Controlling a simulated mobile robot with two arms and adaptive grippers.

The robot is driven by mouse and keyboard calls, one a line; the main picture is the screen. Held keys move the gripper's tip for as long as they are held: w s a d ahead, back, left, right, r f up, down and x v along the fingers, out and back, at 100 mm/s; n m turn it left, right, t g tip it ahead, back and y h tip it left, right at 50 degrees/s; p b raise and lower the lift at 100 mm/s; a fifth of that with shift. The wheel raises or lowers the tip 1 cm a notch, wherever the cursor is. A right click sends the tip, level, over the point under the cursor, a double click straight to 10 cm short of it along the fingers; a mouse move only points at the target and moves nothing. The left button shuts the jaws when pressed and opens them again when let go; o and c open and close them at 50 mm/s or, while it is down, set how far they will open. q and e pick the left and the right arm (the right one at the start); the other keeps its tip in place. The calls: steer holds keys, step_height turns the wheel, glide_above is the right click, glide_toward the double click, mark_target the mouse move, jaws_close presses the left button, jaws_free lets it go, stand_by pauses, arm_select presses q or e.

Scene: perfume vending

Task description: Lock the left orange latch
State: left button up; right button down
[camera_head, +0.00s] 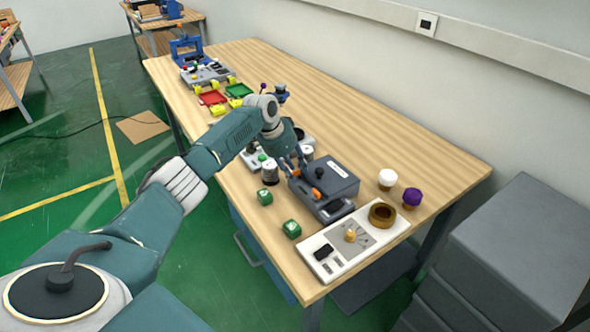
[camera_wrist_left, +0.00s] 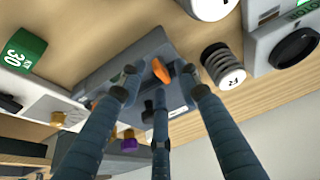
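A grey box (camera_head: 336,178) with orange latches on its front side stands on the wooden table. My left gripper (camera_head: 297,166) is above its left end, fingers pointing down. In the left wrist view, one orange latch (camera_wrist_left: 163,71) lies between the spread fingertips of my left gripper (camera_wrist_left: 160,80). The fingers are apart, and I cannot tell whether any touches the latch. My right gripper is not in view.
A ribbed cylinder marked R (camera_wrist_left: 222,66) stands close beside the gripper. A white panel (camera_head: 325,266) with a brown ring (camera_head: 382,214) is at the near end. White (camera_head: 388,178) and purple (camera_head: 412,197) knobs stand right. The table's far right is clear.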

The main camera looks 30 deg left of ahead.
arm_select(q)
steer(key=v, duration=1.2)
stand_by(0.3)
